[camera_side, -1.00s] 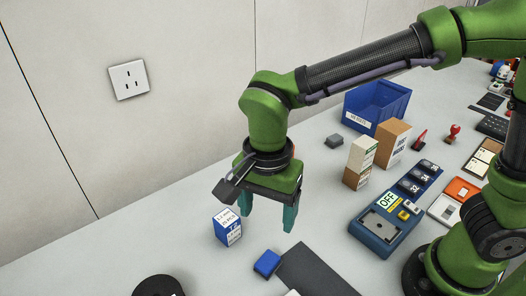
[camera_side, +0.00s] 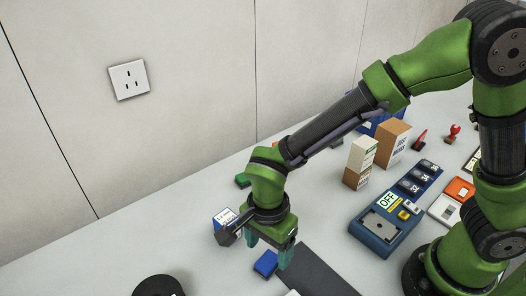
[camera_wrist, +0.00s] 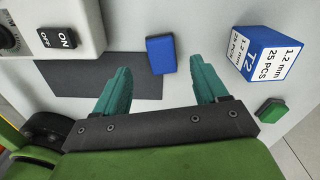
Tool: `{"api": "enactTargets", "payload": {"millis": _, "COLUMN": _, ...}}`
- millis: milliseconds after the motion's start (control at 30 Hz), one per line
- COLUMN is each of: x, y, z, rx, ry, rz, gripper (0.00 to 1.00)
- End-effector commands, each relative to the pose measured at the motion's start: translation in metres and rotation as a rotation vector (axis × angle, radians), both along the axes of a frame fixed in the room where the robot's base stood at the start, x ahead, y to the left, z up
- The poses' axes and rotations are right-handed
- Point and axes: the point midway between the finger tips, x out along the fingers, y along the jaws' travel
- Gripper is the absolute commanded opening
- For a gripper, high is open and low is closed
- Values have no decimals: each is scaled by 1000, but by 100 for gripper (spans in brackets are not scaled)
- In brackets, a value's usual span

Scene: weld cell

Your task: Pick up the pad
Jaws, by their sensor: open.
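Several small blocks could be the pad, and I cannot tell for certain which one the name means. A small blue block (camera_side: 266,263) lies flat on the table beside a dark mat (camera_side: 318,272). In the wrist view the blue block (camera_wrist: 161,55) shows in the gap between my fingers, just ahead of their tips. My gripper (camera_side: 267,254) is open and empty, pointing down over the blue block; its fingertips (camera_wrist: 160,66) do not visibly touch it. A small green block (camera_wrist: 272,110) lies to the right in the wrist view; it also shows behind my wrist (camera_side: 242,180).
A blue-and-white box (camera_side: 224,218) stands close left of my gripper; its label shows in the wrist view (camera_wrist: 265,52). A black round object (camera_side: 158,287) is at the front. A switch panel (camera_side: 388,222) and stacked boxes (camera_side: 361,160) stand to the right.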

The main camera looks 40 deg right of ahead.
Motion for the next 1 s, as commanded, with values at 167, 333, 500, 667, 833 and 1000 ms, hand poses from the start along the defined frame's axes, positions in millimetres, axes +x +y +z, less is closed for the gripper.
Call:
{"api": "enactTargets", "payload": {"millis": 167, "x": 1, "y": -2, "z": -26, "rx": -4, "ry": 5, "rz": -1, "gripper": 72}}
{"api": "enactTargets", "payload": {"millis": 333, "x": 2, "y": -2, "z": -46, "rx": -3, "ry": 3, "rz": -1, "gripper": 72}}
{"api": "enactTargets", "payload": {"millis": 500, "x": 2, "y": -1, "z": -50, "rx": 0, "ry": 1, "rz": 0, "gripper": 72}}
{"api": "enactTargets", "payload": {"millis": 667, "x": 2, "y": -1, "z": -50, "rx": 0, "ry": 1, "rz": 0, "gripper": 66}}
{"api": "enactTargets", "payload": {"millis": 833, "x": 2, "y": -1, "z": -50, "rx": 0, "ry": 1, "rz": 0, "gripper": 40}}
{"api": "enactTargets", "payload": {"millis": 1000, "x": 2, "y": -1, "z": -49, "rx": 0, "ry": 1, "rz": 0, "gripper": 14}}
